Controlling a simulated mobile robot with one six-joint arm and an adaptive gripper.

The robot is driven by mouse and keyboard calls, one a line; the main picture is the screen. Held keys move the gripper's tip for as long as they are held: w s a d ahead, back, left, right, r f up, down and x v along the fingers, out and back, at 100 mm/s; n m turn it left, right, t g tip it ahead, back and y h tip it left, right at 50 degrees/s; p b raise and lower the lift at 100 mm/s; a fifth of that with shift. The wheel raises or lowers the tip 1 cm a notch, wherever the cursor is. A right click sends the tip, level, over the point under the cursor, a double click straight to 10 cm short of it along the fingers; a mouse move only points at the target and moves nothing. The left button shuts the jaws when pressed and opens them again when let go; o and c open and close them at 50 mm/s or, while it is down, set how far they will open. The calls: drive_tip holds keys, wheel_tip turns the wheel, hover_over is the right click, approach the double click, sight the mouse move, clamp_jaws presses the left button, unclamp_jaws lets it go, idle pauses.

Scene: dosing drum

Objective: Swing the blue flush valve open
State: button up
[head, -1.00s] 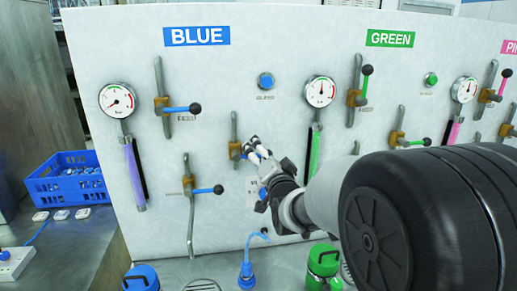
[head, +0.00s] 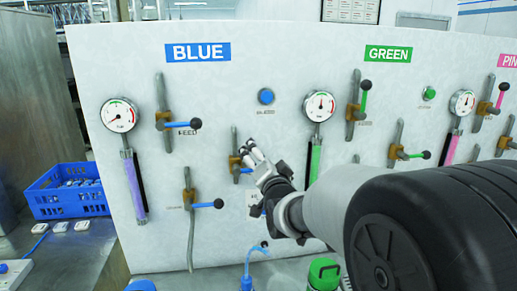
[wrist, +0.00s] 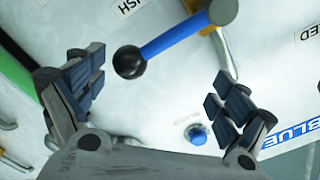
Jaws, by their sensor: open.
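The blue flush valve (head: 234,160) is on the white panel below the BLUE sign, with a brass body on a grey pipe. In the wrist view its blue lever (wrist: 172,38) points down-left from the brass body to a black ball knob (wrist: 129,62). A label ending in "SH" is beside it. My gripper (head: 254,156) is in front of the panel, just right of the valve body, and hides much of the lever in the head view. In the wrist view my gripper (wrist: 160,78) is open and empty, with the knob in the gap between the fingers; no contact shows.
The blue feed valve (head: 163,118) is above left and another blue-handled valve (head: 190,199) below left. A blue button (head: 266,97) is above; a gauge (head: 320,106) with a green tube is to the right. A blue crate (head: 66,193) stands at the left.

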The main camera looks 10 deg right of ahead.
drive_tip(key=shift+w+a+r+p, duration=0.1)
drive_tip(key=shift+a+r+p, duration=0.1)
drive_tip(key=shift+r, duration=0.35)
drive_tip(key=shift+a+r+p, duration=0.2)
drive_tip(key=shift+r, duration=0.35)
drive_tip(key=shift+a+r+p, duration=0.35)
drive_tip(key=shift+a+r, duration=0.4)
drive_tip(key=shift+r, duration=0.05)
drive_tip(key=shift+a+r+p, duration=0.35)
drive_tip(key=shift+a+r, duration=0.3)
drive_tip(key=shift+a, duration=0.25)
drive_tip(key=shift+a+r+p, duration=0.2)
drive_tip(key=shift+a, duration=0.45)
drive_tip(key=shift+a+r+p, duration=0.15)
drive_tip(key=shift+a+r, duration=0.05)
drive_tip(key=shift+a, duration=1.65)
drive_tip(key=shift+d, duration=0.1)
drive_tip(key=shift+d+f+b, duration=0.45)
drive_tip(key=shift+d+b, duration=0.05)
drive_tip(key=shift+b, duration=0.3)
